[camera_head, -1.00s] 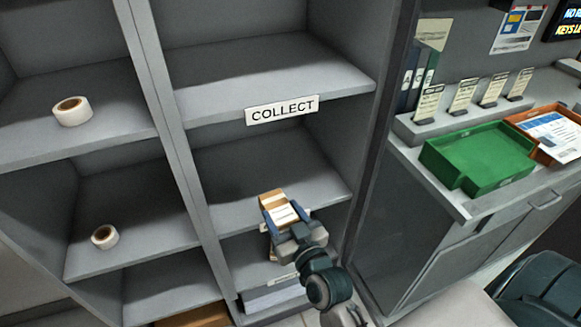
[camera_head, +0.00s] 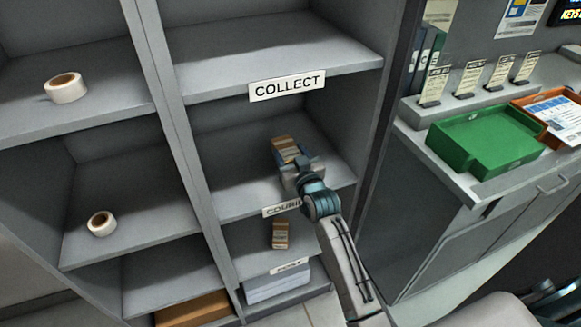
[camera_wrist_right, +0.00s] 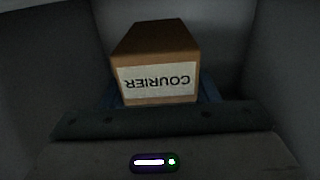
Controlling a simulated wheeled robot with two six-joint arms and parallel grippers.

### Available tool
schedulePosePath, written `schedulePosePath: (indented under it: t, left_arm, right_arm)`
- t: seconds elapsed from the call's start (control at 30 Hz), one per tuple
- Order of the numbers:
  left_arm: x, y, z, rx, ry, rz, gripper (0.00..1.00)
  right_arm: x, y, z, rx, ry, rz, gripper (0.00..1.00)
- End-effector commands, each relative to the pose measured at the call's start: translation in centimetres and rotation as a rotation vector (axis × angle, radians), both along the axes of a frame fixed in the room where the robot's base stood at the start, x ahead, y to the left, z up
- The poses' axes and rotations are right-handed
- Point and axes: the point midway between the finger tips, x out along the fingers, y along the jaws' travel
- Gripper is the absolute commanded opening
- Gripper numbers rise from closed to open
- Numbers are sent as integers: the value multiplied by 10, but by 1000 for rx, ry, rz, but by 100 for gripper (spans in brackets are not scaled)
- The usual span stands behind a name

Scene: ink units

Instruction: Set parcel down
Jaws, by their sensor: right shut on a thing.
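The parcel (camera_head: 284,146) is a small brown cardboard box with a white label. My right gripper (camera_head: 290,159) is shut on it inside the compartment above the shelf edge marked COURIER (camera_head: 282,208). In the right wrist view the parcel (camera_wrist_right: 155,55) sits between the blue fingers, its label reading COURIER upside down. Whether its underside touches the shelf board is hidden. My left gripper is not in view.
A COLLECT sign (camera_head: 287,86) marks the shelf edge above. A similar small box (camera_head: 280,235) stands on the shelf below. Tape rolls (camera_head: 66,88) sit in the left column. A green tray (camera_head: 484,146) is on the right counter. The courier shelf's left part is clear.

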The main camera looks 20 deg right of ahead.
Motion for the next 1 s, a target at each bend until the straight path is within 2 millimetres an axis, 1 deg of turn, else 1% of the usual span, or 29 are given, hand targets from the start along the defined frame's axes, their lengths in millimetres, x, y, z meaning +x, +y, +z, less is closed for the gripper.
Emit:
schedulePosePath:
  t: [0.2, 0.3, 0.4, 0.67, 0.8, 0.83, 0.9, 0.93, 1.0]
  left_arm:
    - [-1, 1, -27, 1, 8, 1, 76]
    - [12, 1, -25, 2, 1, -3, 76]
    - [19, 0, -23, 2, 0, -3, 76]
    - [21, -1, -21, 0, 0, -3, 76]
    - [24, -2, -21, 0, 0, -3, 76]
    - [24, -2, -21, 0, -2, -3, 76]
    - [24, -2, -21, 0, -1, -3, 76]
    - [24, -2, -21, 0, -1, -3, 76]
    - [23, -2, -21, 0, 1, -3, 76]
  right_arm:
    - [0, 0, -26, 0, -1, 0, 26]
    - [0, 0, -33, 0, -1, 0, 26]
    - [0, 0, -35, 0, -1, 0, 26]
    - [0, 0, -34, 0, -1, 0, 26]
    - [0, 0, -38, 0, 0, 0, 26]
    - [0, 0, -37, 0, 1, 0, 60]
    - [0, 0, -37, 0, 1, 0, 74]
    - [0, 0, -37, 0, 1, 0, 76]
    - [0, 0, -37, 0, 1, 0, 76]
